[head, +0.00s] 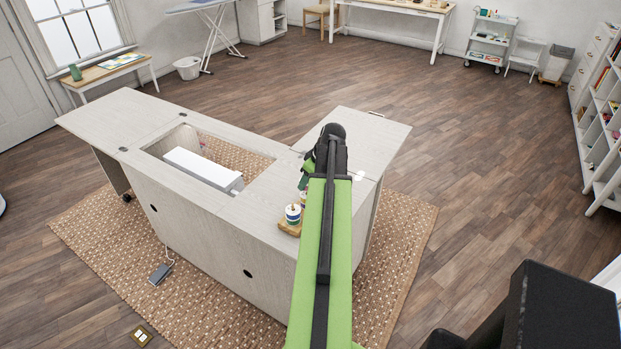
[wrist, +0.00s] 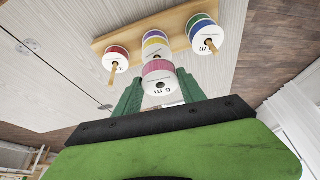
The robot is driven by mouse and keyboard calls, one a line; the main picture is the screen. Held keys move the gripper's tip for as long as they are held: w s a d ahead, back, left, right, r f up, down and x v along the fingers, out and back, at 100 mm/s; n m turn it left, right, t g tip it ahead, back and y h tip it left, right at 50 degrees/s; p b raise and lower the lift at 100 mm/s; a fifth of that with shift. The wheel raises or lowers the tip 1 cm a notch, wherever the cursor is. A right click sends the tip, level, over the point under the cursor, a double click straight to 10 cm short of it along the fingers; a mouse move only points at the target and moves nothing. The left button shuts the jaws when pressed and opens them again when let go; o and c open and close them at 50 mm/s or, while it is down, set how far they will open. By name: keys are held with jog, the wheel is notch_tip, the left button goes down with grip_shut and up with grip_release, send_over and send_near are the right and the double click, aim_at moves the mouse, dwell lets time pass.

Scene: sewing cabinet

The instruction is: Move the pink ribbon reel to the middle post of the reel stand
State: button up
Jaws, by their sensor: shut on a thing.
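The pink ribbon reel (wrist: 158,69) is between the green fingers of my gripper (wrist: 160,88) in the wrist view. Its white end with a small dark hole faces the camera. The wooden reel stand (wrist: 125,38) lies beyond it, with a row of reels. A purple and yellow reel stack (wrist: 155,40) is in the middle, partly covered by the pink reel. The middle post's tip is hidden. In the head view, my arm covers most of the gripper and part of the reel stand (head: 288,230); the pink reel cannot be made out there.
A red reel (wrist: 117,56) is on the left post and a green and blue reel stack (wrist: 203,32) on the right post; both post tips stick out. The pale cabinet (head: 253,222) has an open well with a white machine (head: 203,168) to the left.

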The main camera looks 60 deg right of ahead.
jog(key=shift+f+b, duration=0.95)
jog(key=shift+f, duration=0.1)
jog(key=shift+f, duration=0.1)
jog(key=o, duration=1.4)
jog(key=p+v, duration=1.6)
jog(key=v, duration=0.1)
jog(key=shift+s, duration=0.1)
